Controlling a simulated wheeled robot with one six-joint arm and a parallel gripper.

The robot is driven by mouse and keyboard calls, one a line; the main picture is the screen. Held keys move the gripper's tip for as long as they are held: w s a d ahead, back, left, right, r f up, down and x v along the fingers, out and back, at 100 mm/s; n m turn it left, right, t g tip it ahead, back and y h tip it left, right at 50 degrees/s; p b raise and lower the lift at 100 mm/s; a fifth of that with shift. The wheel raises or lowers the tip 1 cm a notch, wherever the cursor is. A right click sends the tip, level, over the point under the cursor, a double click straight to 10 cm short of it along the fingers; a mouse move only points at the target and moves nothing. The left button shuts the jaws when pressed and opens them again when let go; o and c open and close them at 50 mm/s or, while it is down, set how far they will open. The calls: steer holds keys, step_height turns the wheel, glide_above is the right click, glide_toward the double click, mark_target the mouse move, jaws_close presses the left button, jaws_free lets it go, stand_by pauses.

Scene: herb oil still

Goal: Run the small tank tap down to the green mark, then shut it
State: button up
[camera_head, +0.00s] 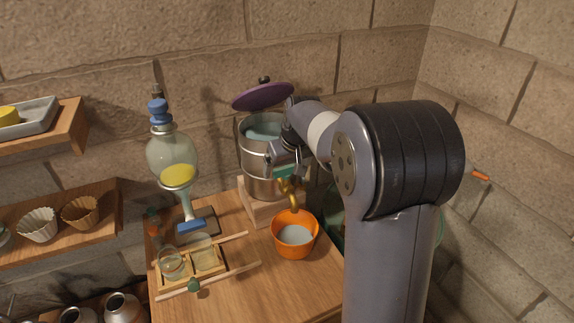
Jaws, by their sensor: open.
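The small tank is a steel pot (255,165) holding pale bluish liquid (264,131), on a wooden block (262,208). Its purple lid (262,96) is tilted up behind the rim. A brass-coloured tap (289,194) shows low at its front, above an orange bowl (294,246) holding greyish liquid. My gripper (286,168) is open in front of the tank, just above the tap; I cannot tell whether it touches it. A green patch shows beside the gripper; I cannot tell whether it is the mark. The tap's handle position and any flow are unclear.
Shelves (60,216) with fluted cups stand at left. The wooden tabletop (262,287) is clear at the front.

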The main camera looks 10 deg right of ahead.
steer(key=c, duration=1)
steer(key=shift+n, duration=0.4)
steer(key=n, duration=0.1)
steer(key=n+y, duration=0.1)
steer(key=n, duration=0.1)
steer(key=shift+w+d+y, duration=0.1)
steer(key=shift+d+y, duration=0.05)
steer(key=shift+y, duration=0.15)
steer(key=shift+n+g+y, duration=0.5)
steer(key=shift+n+g, duration=0.1)
steer(key=shift+n, duration=1)
steer(key=o, duration=1)
